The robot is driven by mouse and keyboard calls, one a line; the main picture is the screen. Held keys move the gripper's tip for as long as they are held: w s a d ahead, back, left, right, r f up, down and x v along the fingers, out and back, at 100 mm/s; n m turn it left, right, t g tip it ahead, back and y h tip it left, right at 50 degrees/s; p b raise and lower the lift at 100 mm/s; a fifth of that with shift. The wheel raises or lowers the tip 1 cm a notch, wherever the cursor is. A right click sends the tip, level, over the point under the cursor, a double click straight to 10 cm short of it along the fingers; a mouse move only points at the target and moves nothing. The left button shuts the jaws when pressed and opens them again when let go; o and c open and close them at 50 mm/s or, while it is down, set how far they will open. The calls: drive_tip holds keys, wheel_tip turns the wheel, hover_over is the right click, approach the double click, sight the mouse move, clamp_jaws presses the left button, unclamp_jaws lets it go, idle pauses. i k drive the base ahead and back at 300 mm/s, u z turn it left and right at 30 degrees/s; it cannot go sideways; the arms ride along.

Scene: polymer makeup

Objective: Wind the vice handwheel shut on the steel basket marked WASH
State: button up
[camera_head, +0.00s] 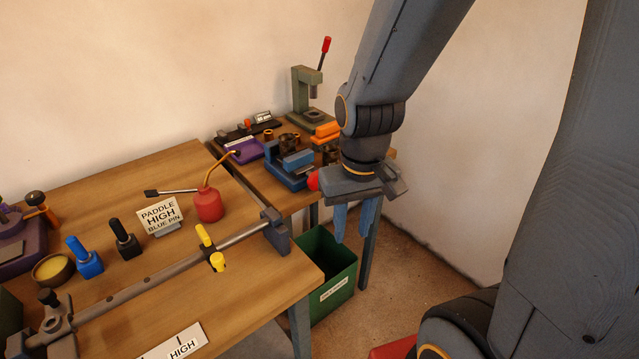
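My gripper (354,222) hangs at the right end of the back bench. Its two blue-grey fingers point down and stand apart, with nothing visible between them. A blue vice-like block (289,168) sits on the back bench, left of my gripper. A round red part (313,181) shows between that block and my gripper's body; I cannot tell whether it is a handwheel or part of my gripper. I cannot make out a steel basket or a WASH label in this view. My wrist covers part of the bench's right end.
A green bin (335,262) stands on the floor below the gripper. A green press (308,98), orange blocks (327,130) and a purple fixture (245,150) crowd the back bench. The near bench holds a red oil can (208,203), a long bar (150,281) and a PADDLE HIGH sign (160,215).

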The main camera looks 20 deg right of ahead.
sight(313, 181)
drive_tip(key=u, duration=0.45)
drive_tip(key=k, duration=1.1)
drive_tip(key=z, duration=0.25)
drive_tip(key=i, duration=0.65)
drive_tip(key=z, duration=0.55)
